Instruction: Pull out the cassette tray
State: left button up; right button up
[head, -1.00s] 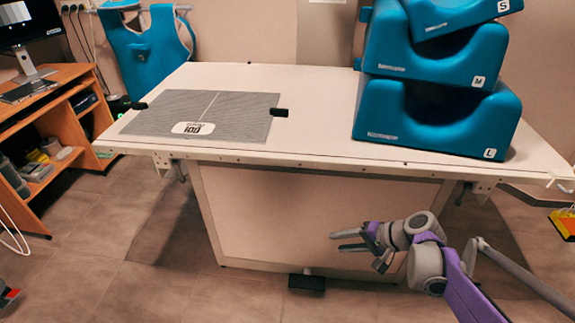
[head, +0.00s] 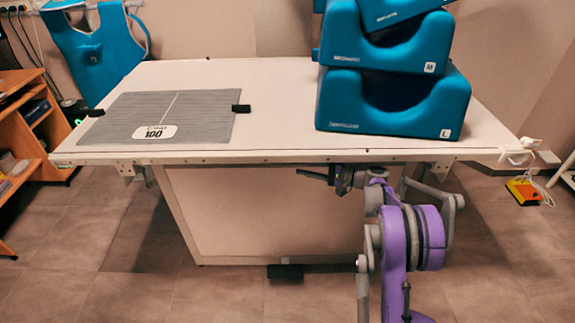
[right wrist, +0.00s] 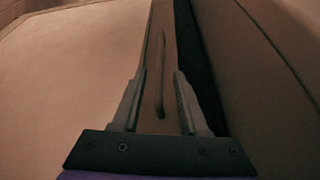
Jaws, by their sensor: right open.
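In the right wrist view, a thin bar-like handle (right wrist: 161,75) shows on a narrow brown front strip (right wrist: 153,50), which looks like the front of the cassette tray. The handle lies between the two open fingers of my right gripper (right wrist: 160,85) in that view; I cannot tell how far it is from them in depth. In the head view, my right gripper (head: 318,175) is just below the front edge of the table (head: 285,100), pointing left. The tray is not clearly visible there. My left gripper is not in view.
Stacked blue cushions (head: 395,105) stand on the table's right half. A grey striped plate (head: 195,105) lies on its left half. A black pedal-like block (head: 286,272) is on the floor below. A yellow and red item (head: 523,191) lies at right. The front floor is open.

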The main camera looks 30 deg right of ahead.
jog(key=x, duration=0.5)
jog(key=shift+w+a+b, duration=0.1)
jog(key=shift+w+b, duration=0.05)
jog(key=shift+b, duration=0.2)
grip_shut()
dwell(1.1)
